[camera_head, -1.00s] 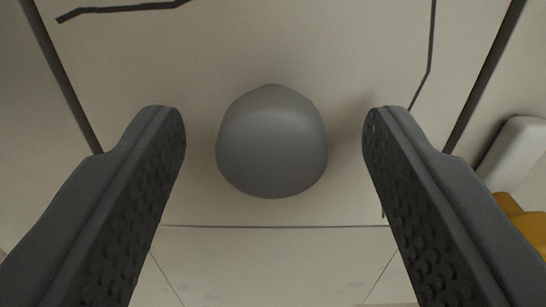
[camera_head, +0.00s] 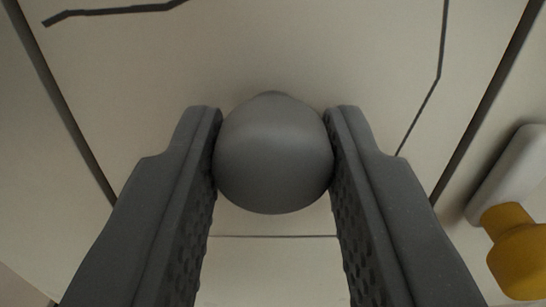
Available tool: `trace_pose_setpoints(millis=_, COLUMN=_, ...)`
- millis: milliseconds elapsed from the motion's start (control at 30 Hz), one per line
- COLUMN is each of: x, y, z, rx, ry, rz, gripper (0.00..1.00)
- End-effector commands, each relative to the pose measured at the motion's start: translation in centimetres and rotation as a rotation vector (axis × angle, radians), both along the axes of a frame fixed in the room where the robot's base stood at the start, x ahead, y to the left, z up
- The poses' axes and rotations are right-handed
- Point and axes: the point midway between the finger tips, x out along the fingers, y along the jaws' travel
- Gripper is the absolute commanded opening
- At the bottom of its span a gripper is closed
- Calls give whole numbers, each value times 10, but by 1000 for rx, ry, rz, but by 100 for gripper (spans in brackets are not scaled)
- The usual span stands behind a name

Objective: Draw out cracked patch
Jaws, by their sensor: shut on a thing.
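The cracked patch (camera_head: 300,50) is a pale panel with dark crack lines at its upper left and right. Dark seams run along its left and right sides, and a thin line marks its lower edge. A rounded grey knob (camera_head: 273,155) stands out from its middle. My gripper (camera_head: 274,150) is shut on the knob, with one finger touching each side. The fingers hide parts of the panel's lower left and lower right.
A white fitting (camera_head: 507,172) with a yellow knob-like part (camera_head: 518,250) sits on the surface at the right, beyond the right seam. Pale plain surface (camera_head: 40,170) lies left of the panel.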

Motion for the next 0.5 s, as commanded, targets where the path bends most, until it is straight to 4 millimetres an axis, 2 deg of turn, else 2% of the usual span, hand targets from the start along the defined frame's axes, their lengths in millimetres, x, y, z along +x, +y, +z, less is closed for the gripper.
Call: trace_pose_setpoints(millis=500, x=-5, y=-1, z=2, rx=-1, ry=-3, rz=-1, gripper=9)
